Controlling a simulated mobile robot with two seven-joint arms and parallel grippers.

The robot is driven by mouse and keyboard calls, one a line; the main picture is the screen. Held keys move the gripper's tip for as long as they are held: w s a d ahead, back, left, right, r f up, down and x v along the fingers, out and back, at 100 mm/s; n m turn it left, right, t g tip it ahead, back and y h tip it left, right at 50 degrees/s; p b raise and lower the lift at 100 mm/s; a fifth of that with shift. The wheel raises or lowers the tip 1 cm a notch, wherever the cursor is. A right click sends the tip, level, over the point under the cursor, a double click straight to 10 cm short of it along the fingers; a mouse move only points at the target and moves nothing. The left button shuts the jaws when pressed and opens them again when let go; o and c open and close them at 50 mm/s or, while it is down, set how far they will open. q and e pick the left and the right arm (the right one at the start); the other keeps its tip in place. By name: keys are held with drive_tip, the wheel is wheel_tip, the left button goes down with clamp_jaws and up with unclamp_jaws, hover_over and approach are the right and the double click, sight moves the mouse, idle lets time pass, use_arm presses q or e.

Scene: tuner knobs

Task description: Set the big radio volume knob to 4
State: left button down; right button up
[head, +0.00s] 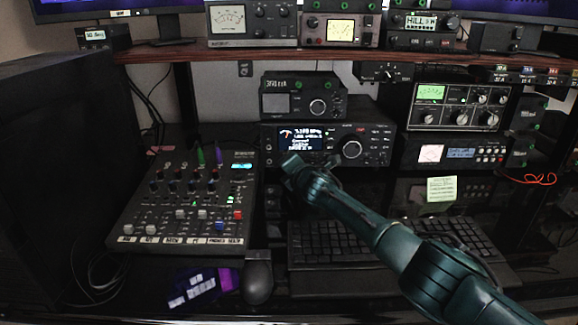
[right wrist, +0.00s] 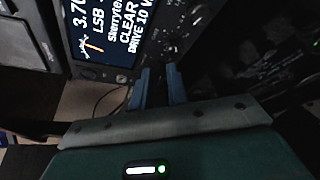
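The black radio (head: 265,140) with a lit screen stands on the desk under the wooden shelf. Its large round knob (head: 350,148) is on the right half of its front. I cannot read a volume setting or tell which knob is marked volume. My right gripper (head: 288,163) is in front of the radio's lower left, apart from the large knob. In the right wrist view, its two blue fingers (right wrist: 160,82) are parted by a narrow gap with nothing seen held, below the radio's screen (right wrist: 112,28) and small knobs. My left gripper is not in view.
A mixer (head: 185,205) with several sliders stands left of the gripper. Another small radio (head: 300,97) sits on top of the black one. Metered units (head: 458,108) stand to the right.

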clamp_jaws()
drive_tip(key=shift+f+b, duration=0.2)
drive_tip(key=shift+b, duration=0.1)
drive_tip(key=shift+m+b, duration=0.35)
drive_tip(key=shift+m, duration=0.05)
drive_tip(key=shift+r, duration=0.1)
drive_tip(key=o, duration=0.5)
unclamp_jaws()
